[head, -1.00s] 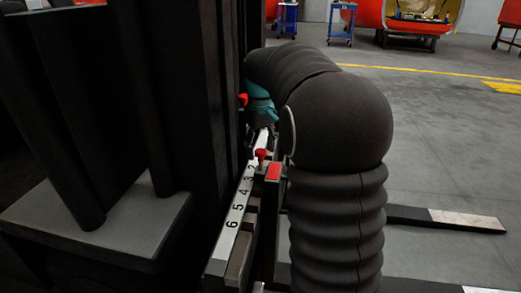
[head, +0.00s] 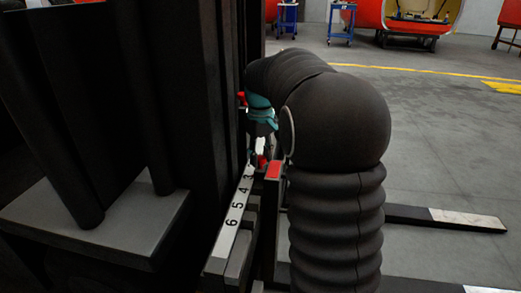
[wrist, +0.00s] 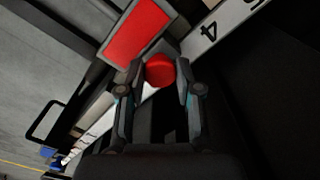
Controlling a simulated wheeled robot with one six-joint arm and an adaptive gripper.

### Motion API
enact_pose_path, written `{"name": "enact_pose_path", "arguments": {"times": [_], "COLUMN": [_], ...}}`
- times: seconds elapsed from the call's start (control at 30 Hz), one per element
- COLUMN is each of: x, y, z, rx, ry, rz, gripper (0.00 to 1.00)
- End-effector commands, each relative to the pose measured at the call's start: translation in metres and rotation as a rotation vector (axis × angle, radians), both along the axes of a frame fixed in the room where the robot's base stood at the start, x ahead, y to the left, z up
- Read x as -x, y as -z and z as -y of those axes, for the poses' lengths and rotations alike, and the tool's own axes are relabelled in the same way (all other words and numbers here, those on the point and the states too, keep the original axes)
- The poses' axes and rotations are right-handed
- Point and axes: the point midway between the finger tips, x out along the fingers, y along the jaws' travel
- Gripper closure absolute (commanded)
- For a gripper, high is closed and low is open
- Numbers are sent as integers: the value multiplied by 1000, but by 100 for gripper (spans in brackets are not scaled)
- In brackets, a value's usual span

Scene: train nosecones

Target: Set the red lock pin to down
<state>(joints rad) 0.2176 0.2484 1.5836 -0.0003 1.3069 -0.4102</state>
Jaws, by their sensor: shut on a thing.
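The red lock pin shows in the wrist view as a round red knob (wrist: 160,70) between the two fingertips. My gripper (wrist: 160,78) is shut on it, one finger on each side. In the head view a bit of the red pin (head: 262,161) shows beside the numbered strip, just left of a red-topped block. My gripper (head: 260,145) is mostly hidden there behind my own arm. The pin's shaft is hidden, so I cannot tell how deep it sits.
A white strip with black numbers (head: 233,218) runs beside the pin. A red-topped block (head: 274,170) stands close to its right. A dark frame (head: 210,90) rises on the left. Open floor (head: 440,130) lies to the right, with blue carts (head: 341,22) far back.

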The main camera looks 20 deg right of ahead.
Motion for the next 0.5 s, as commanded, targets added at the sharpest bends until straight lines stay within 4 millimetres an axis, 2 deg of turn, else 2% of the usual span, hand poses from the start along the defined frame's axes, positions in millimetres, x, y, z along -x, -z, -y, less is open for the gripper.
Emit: {"name": "enact_pose_path", "arguments": {"times": [0.2,0.23,0.3,0.33,0.5], "x": [1,1,1,1,0], "y": [4,5,5,5,3], "z": [-1,-1,-1,-1,0], "rx": [-2,-3,-3,-3,-1], "ry": [0,0,0,0,0], "rz": [-6,-7,-7,-7,-4], "gripper": [100,64,46,40,40]}}
